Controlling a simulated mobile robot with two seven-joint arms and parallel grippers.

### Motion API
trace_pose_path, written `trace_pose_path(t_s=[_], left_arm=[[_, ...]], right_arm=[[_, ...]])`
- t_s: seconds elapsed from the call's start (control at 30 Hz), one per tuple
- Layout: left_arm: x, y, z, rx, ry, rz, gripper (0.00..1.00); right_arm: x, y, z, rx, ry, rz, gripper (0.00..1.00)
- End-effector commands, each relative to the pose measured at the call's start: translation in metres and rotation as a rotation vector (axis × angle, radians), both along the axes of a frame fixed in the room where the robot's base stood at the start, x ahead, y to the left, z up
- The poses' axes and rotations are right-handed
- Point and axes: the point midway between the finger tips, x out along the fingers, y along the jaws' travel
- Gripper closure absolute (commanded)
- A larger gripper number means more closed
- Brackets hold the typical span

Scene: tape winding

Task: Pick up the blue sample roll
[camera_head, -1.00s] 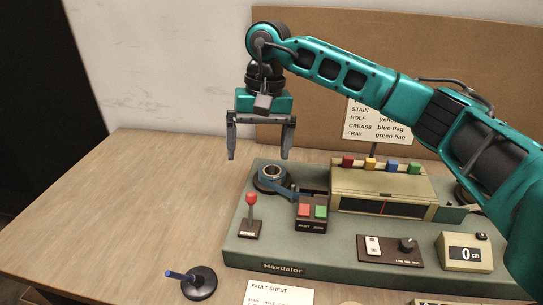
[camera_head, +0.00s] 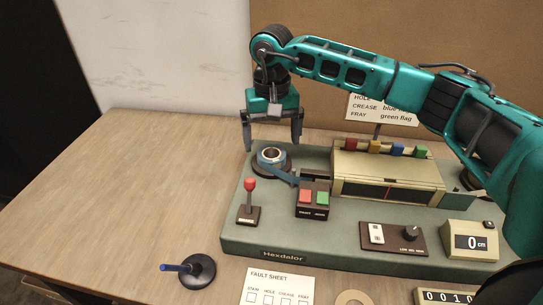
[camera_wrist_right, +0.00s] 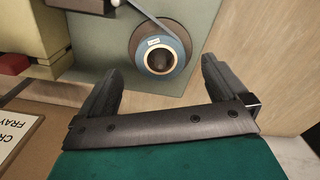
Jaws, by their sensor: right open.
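The blue sample roll (camera_head: 271,163) sits flat on a dark disc at the left end of the green Hexdalor machine (camera_head: 340,245). A blue strip runs from it towards the right. In the right wrist view the roll (camera_wrist_right: 145,66) shows a small white label and a pale core with a dark hole. My right gripper (camera_head: 271,147) is open and empty, pointing down above and slightly behind the roll. In the right wrist view its two fingers (camera_wrist_right: 161,68) lie to either side of the roll, apart from it. My left gripper is not in view.
A red-knobbed lever (camera_head: 249,195) and a red and green button box (camera_head: 314,198) stand close in front of the roll. The cream unit (camera_head: 388,165) with coloured knobs stands to the right. The table (camera_head: 130,200) is clear at left.

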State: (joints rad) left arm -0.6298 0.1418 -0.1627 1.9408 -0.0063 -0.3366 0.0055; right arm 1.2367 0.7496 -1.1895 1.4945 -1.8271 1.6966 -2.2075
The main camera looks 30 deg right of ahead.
Motion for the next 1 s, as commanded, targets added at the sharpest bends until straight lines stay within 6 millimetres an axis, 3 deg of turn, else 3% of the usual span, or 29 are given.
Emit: trace_pose_path(t_s=[0.2,0.53,1.0], left_arm=[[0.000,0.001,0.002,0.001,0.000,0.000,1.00],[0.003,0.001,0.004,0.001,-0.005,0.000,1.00],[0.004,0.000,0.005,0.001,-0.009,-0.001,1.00]], right_arm=[[0.001,0.001,-0.033,0.001,0.004,-0.001,0.01],[0.001,0.000,-0.040,0.000,0.001,-0.001,0.01],[0.001,0.000,-0.039,0.001,0.001,-0.001,0.46]])
